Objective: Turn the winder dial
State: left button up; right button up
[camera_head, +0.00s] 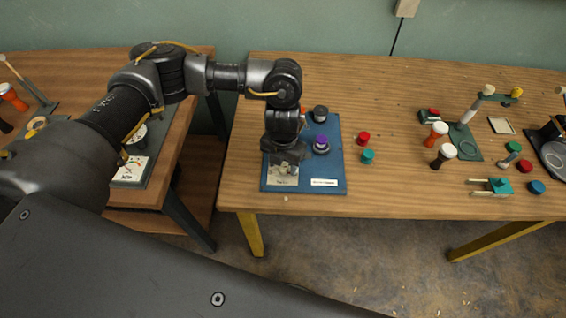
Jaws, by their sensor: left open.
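A blue board (334,160) lies near the left end of the wooden table. It carries a purple knob (321,145), a dark knob (320,113) behind it and white labels along its front. My left gripper (285,165) points down over the left part of the board. Its fingertips are small and dark here, and I see nothing held in them. The gripper and wrist hide what is under them, so I cannot tell which part is the winder dial or whether they touch it. My right gripper is not in view.
A red cap (363,138) and a teal cap (368,157) stand just right of the board. The table's middle is mostly clear. Another table (187,120) stands left, beyond a gap.

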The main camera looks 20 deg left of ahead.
aim_at(283, 167)
pick_arm(q)
jog(key=shift+c, duration=0.4)
jog(key=c, duration=0.9)
jog(key=shift+n, duration=0.3)
jog(key=o, duration=1)
notch_tip(283, 167, up, 11)
jog(key=shift+f, duration=0.1)
